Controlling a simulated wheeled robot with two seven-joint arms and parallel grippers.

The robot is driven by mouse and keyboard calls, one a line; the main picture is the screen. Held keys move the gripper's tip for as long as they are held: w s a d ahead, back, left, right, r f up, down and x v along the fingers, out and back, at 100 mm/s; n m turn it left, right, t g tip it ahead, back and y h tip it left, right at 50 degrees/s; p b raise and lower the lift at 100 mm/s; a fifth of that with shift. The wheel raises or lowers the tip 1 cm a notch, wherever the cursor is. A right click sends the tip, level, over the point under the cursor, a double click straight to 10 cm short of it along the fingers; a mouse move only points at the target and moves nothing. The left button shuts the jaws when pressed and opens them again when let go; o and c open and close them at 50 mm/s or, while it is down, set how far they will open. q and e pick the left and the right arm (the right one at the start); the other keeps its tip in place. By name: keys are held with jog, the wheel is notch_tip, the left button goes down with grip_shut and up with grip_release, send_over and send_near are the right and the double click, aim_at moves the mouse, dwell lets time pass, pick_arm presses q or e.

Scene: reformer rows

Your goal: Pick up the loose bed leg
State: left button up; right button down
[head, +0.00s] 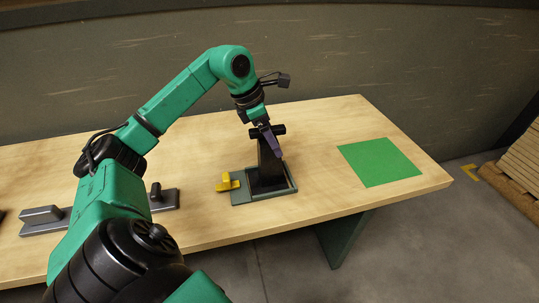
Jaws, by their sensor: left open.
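My left gripper (273,145) reaches down from the upper middle in the head view. Its purple-grey fingers are open in front of the upper part of a dark upright piece (266,172), which seems to be the bed leg. This piece stands in a shallow grey-green tray (247,198) on the table. A black crossbar shows near its top, partly behind the gripper. I cannot tell whether the fingers touch the piece. My right gripper is not in view.
A yellow block (228,182) sits at the tray's left edge. A green square mat (380,162) lies on the right of the wooden table (330,205). Grey metal fixtures (45,217) stand on the left, partly behind my arm. Stacked boards (522,160) stand at the far right.

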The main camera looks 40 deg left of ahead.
pick_arm(q)
jog(key=shift+w+d+f, duration=0.2)
jog(key=shift+w+f, duration=0.15)
jog(key=shift+f, duration=0.25)
grip_shut()
jog(key=shift+r, duration=0.1)
